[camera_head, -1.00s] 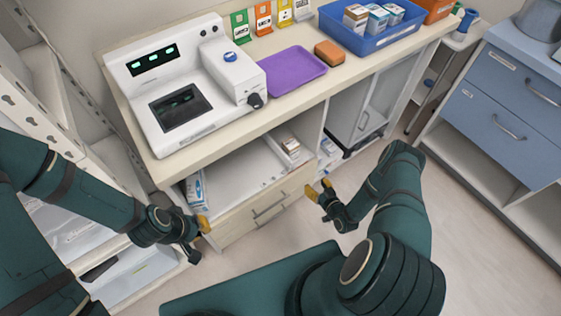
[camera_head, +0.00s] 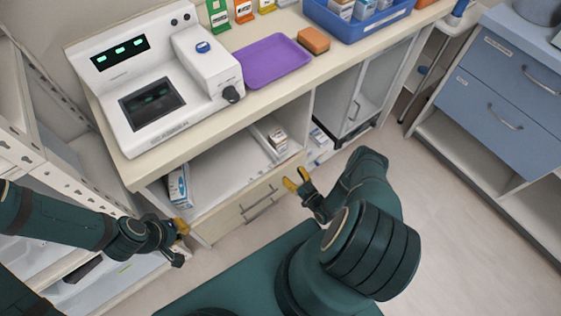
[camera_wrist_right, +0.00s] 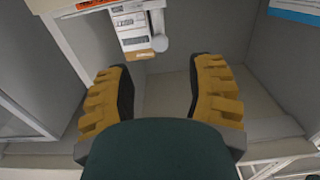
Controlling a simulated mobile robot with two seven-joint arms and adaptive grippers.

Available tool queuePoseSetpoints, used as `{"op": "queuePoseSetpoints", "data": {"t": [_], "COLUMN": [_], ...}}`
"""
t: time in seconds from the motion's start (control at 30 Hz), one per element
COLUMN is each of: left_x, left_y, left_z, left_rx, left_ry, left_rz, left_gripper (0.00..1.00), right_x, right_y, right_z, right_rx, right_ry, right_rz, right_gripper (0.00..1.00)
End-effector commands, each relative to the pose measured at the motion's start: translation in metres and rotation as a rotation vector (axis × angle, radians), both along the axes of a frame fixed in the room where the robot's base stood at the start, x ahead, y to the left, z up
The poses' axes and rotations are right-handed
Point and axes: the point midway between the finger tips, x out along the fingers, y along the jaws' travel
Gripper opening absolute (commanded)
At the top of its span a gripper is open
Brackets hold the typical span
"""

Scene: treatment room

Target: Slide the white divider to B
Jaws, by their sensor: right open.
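The white divider (camera_head: 263,144) appears as a thin upright strip inside the open shelf bay under the counter, beside a small box (camera_head: 277,138). In the right wrist view, a white upright piece with a rounded end (camera_wrist_right: 160,42), seemingly the divider, stands against the stacked boxes (camera_wrist_right: 130,28). My right gripper (camera_head: 297,180) is open and empty in front of the bay, apart from the divider. Its spread yellow fingers (camera_wrist_right: 163,100) also show in the wrist view. My left gripper (camera_head: 180,243) is at the bay's left front; its jaw opening is unclear. No letter B is readable.
A blue-white box (camera_head: 179,186) stands at the bay's left end. Above are the counter (camera_head: 200,142), a white device (camera_head: 125,70), a purple tray (camera_head: 272,60) and an orange sponge (camera_head: 314,40). The bay's middle floor is clear.

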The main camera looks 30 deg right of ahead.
Motion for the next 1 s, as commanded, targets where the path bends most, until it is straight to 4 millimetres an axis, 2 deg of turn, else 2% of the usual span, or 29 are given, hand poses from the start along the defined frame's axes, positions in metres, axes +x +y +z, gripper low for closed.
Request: {"op": "queuePoseSetpoints", "data": {"t": [0.2, 0.4, 0.6, 0.87, 0.9, 0.97, 1.0], "left_x": [0.001, 0.002, 0.003, 0.003, 0.003, 0.003, 0.003], "left_y": [0.0, 0.0, 0.0, 0.0, 0.0, 0.0, 0.0], "left_z": [-0.008, -0.013, -0.014, -0.014, -0.014, -0.014, -0.014], "left_rx": [0.001, 0.001, 0.001, 0.001, 0.001, 0.001, 0.001], "left_ry": [-0.004, -0.006, -0.007, -0.007, -0.007, -0.007, -0.007], "left_rz": [0.0, 0.001, 0.002, 0.002, 0.002, 0.002, 0.002], "left_gripper": [0.0, 0.0, 0.0, 0.0, 0.0, 0.0, 0.0], "right_x": [0.043, 0.071, 0.082, 0.083, 0.082, 0.082, 0.082], "right_y": [0.003, 0.005, 0.006, 0.006, 0.006, 0.006, 0.006], "right_z": [-0.001, -0.001, 0.0, 0.0, 0.0, 0.0, 0.0], "right_rx": [-0.002, -0.001, 0.0, 0.0, 0.0, 0.0, 0.0], "right_ry": [-0.003, -0.001, 0.001, 0.001, 0.001, 0.001, 0.001], "right_rz": [0.001, 0.0, -0.001, -0.001, -0.001, 0.0, 0.0], "right_gripper": [0.55, 0.55, 0.55, 0.55, 0.5, 0.29, 0.15]}}
